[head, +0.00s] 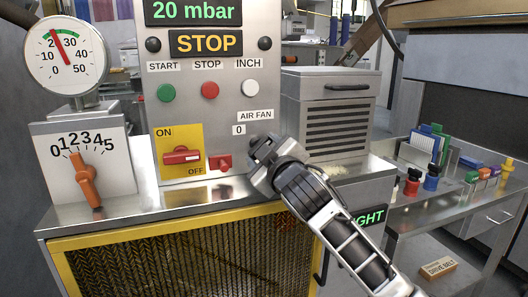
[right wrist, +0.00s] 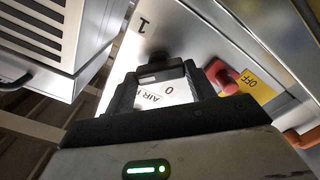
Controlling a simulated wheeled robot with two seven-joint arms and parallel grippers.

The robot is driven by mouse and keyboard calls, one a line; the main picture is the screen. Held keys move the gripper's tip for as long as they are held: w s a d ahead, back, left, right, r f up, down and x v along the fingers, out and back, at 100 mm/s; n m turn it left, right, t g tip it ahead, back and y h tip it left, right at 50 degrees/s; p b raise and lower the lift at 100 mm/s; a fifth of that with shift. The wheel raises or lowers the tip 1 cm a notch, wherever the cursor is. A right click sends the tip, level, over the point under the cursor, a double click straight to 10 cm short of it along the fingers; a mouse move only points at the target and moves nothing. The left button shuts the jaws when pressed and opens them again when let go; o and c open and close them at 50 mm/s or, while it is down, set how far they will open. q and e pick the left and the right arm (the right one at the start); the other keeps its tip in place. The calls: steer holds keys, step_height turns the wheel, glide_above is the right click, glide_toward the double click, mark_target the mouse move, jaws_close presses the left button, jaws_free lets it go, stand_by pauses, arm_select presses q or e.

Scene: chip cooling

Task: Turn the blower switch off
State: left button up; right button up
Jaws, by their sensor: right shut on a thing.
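The grey control panel (head: 205,115) carries an AIR FAN label (head: 255,114) with a 0 mark (head: 239,130) below it. My right gripper (head: 262,146) is at the panel just below this label. It is shut on a small dark switch knob (right wrist: 160,56), which the fingers mostly hide, so its angle is hard to tell. The right wrist view shows the 0 mark (right wrist: 169,89) and a 1 mark (right wrist: 142,25) on either side of the knob. The 1 mark is hidden in the head view. My left gripper is not in view.
A red handle (head: 182,155) on a yellow ON/OFF plate and a small red part (head: 220,163) sit left of my gripper. A vented metal box (head: 328,115) stands close on the right. A dial with an orange pointer (head: 86,180) and a gauge (head: 66,55) stand left.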

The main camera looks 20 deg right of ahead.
steer(key=n, duration=0.4)
steer(key=shift+n, duration=0.4)
steer(key=shift+f+n, duration=0.1)
steer(key=shift+n, duration=2.1)
steer(key=o, duration=1)
steer(key=s+b, duration=0.1)
steer(key=s, duration=0.4)
steer(key=s+b, duration=0.1)
steer(key=s, duration=1)
steer(key=shift+d+b, duration=0.3)
steer(key=shift+b, duration=0.1)
